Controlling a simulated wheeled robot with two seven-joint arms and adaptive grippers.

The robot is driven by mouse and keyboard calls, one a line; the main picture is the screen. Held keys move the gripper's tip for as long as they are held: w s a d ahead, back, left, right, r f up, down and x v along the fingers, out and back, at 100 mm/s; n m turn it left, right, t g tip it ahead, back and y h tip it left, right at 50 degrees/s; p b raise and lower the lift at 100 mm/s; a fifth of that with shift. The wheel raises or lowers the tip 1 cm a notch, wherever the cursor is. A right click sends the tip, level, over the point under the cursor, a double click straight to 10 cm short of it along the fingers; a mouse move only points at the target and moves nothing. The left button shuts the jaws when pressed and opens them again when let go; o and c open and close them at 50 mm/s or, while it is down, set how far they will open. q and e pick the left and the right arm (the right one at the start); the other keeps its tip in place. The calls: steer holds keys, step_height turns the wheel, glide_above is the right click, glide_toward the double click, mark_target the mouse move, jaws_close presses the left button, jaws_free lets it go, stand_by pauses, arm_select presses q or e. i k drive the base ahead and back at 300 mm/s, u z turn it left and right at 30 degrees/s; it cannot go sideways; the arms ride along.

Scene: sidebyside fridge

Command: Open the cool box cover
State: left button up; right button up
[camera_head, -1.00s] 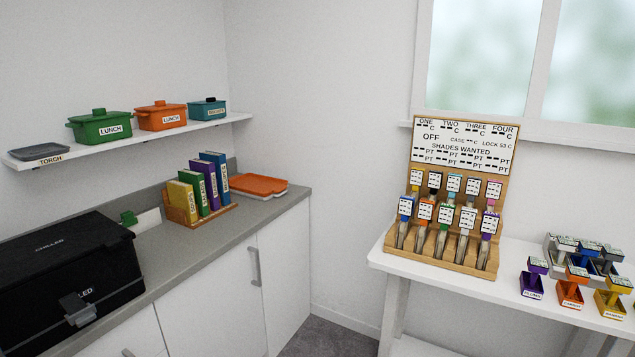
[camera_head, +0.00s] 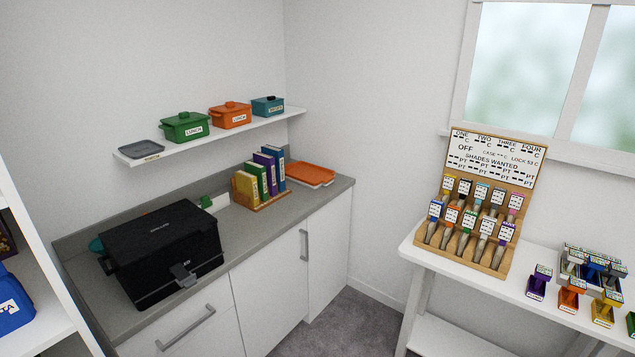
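The cool box (camera_head: 166,266) is a black box with a black cover (camera_head: 160,229), standing on the grey counter at the left of the head view. The cover lies closed on it. A grey latch (camera_head: 183,275) sits on its front face near the right, and a dark handle shows at its left end. Neither of my grippers is in view, and nothing touches the box.
The grey counter (camera_head: 88,296) also bears a rack of upright books (camera_head: 258,177) and an orange-lidded tray (camera_head: 305,174). Lunch pots stand on a wall shelf (camera_head: 206,138) above. A white shelf unit (camera_head: 40,290) stands at the left edge. A white table (camera_head: 428,252) is at right, with grey floor between.

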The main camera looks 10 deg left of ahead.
mark_target(130, 243)
steer(key=u, duration=1.65)
steer(key=i, duration=0.65)
steer(key=u, duration=0.25)
